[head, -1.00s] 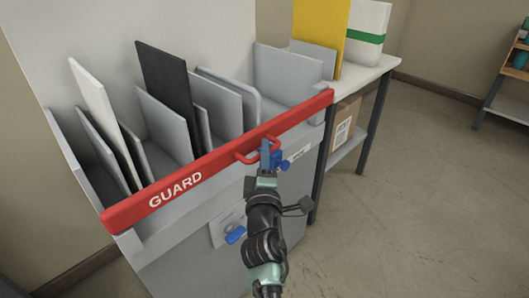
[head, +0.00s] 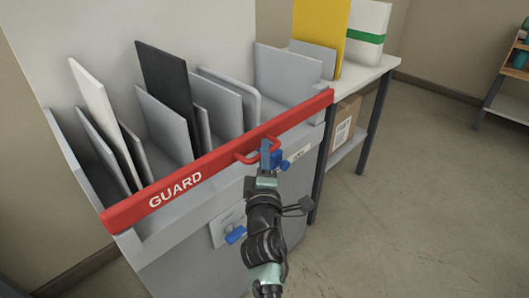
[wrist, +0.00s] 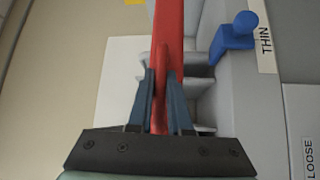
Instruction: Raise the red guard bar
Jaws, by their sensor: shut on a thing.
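The red guard bar (head: 221,158), marked GUARD, lies across the front of the grey machine, above its slots. Its red loop handle (head: 250,157) sticks out from the bar's front, right of the middle. My gripper (head: 266,152) is at the right part of this handle. In the wrist view, my gripper (wrist: 161,95) has its two blue fingers on either side of the red handle (wrist: 160,105), shut on it. The bar (wrist: 168,30) runs on away from the fingers in that view. The fingertips hide part of the handle in the head view.
A blue lever (wrist: 236,36) beside a THIN label sits close to my gripper; another blue lever (head: 236,234) is lower on the front. Upright panels, including a black one (head: 164,90), stand behind the bar. A white-topped table (head: 372,72) stands right; the floor there is clear.

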